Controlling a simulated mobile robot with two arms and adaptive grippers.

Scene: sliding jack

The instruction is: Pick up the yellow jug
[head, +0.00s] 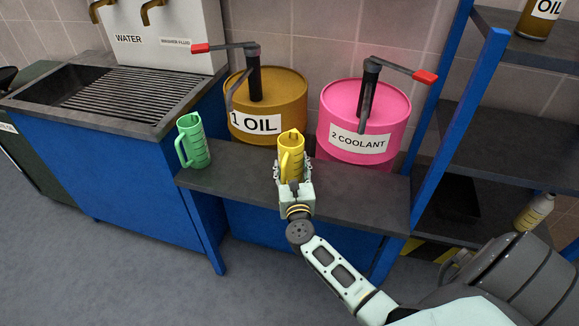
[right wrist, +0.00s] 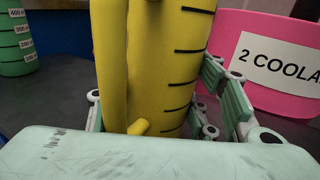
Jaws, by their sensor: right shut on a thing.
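The yellow jug (head: 291,150) stands upright at the dark shelf in front of the drums in the head view. My right gripper (head: 293,186) is shut on its lower part. In the right wrist view the yellow jug (right wrist: 165,70) fills the middle, with its handle on the left and black measuring marks on its side. The gripper's green-padded fingers (right wrist: 228,95) show at its right side. The jug's base is hidden, so I cannot tell whether it touches the shelf. My left gripper is not in view.
A green jug (head: 192,141) stands left on the shelf (head: 245,178). Behind are a gold oil drum (head: 290,95) and a pink coolant drum (head: 340,102), each with a hand pump. A blue rack (head: 437,150) stands at the right; a sink (head: 120,95) is at the left.

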